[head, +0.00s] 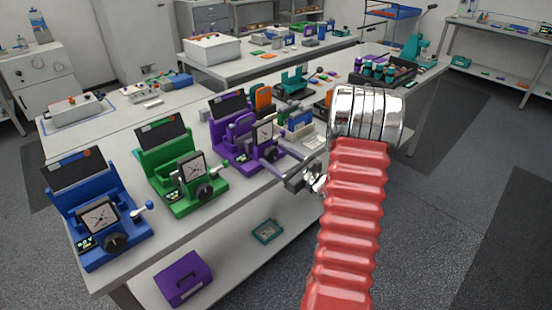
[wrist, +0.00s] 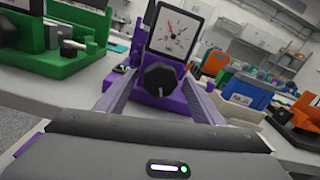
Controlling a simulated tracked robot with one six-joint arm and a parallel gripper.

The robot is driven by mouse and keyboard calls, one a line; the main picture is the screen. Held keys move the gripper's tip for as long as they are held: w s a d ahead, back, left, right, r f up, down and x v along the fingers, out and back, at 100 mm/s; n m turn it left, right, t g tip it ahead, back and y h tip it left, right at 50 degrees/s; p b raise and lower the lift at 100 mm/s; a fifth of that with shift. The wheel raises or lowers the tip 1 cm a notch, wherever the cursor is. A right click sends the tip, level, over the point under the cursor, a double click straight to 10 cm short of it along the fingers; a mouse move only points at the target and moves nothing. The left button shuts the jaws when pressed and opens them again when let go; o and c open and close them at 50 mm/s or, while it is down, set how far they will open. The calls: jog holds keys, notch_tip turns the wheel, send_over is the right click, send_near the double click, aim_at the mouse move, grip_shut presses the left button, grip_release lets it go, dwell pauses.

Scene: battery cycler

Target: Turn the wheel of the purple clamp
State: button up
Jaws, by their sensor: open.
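The purple clamp (head: 228,150) stands on the bench, third in the row, with a dark panel behind it and a square white dial (wrist: 177,27) on its front. My gripper (head: 269,153) is open in front of the clamp. In the wrist view its two fingers lie left and right of the wheel. I cannot tell whether they touch it.
A green clamp (head: 168,185) and a blue clamp (head: 82,222) stand to the left on the same bench. A purple box (head: 183,279) sits on the lower shelf.

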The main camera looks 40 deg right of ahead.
jog(key=shift+s, duration=0.1)
jog(key=s, duration=1.3)
jog(key=shift+s+d, duration=0.2)
jog(key=shift+s, duration=0.1)
dwell(0.5)
